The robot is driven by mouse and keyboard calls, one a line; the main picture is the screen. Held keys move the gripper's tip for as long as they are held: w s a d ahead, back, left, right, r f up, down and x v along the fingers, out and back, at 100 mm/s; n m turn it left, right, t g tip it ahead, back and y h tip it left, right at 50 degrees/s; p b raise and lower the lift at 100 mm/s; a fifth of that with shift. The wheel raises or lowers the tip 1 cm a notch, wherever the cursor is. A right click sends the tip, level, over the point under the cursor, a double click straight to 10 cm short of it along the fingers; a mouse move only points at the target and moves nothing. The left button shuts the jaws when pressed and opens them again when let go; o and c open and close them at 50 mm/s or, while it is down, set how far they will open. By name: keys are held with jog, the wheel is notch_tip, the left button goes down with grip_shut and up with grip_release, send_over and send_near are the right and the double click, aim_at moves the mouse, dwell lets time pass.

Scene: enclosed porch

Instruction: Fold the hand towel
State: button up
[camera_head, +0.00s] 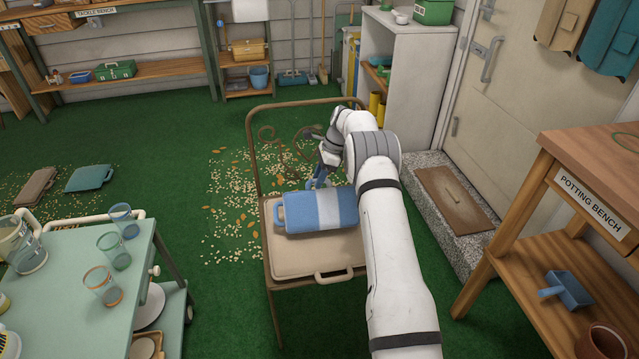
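A blue and white striped cloth (317,209), which looks like the hand towel, lies on the beige cushion of a metal-framed chair. It shows as a compact rectangle, with a blue loop at its left end. My gripper (320,176) is at the back edge of the cloth, below my arm's wrist. A small blue piece shows at the fingertips; I cannot tell if it is part of the towel or of the gripper. The fingers are too small and partly covered to tell whether they are shut. My arm hides the right side of the chair.
The beige cushion (315,258) has bare room in front of the cloth. The chair's curled metal back (250,150) rises behind. A green cart (85,290) with glasses stands left, the potting bench (590,150) right. Debris litters the green floor behind the chair.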

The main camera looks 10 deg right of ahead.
jog(key=shift+w, duration=0.2)
jog(key=o, duration=0.6)
jog(key=shift+o, duration=0.4)
jog(key=shift+o, duration=0.8)
jog(key=shift+p+v, duration=2.65)
jog(key=shift+v, duration=0.85)
notch_tip(320, 180, up, 8)
jog(key=p, duration=0.6)
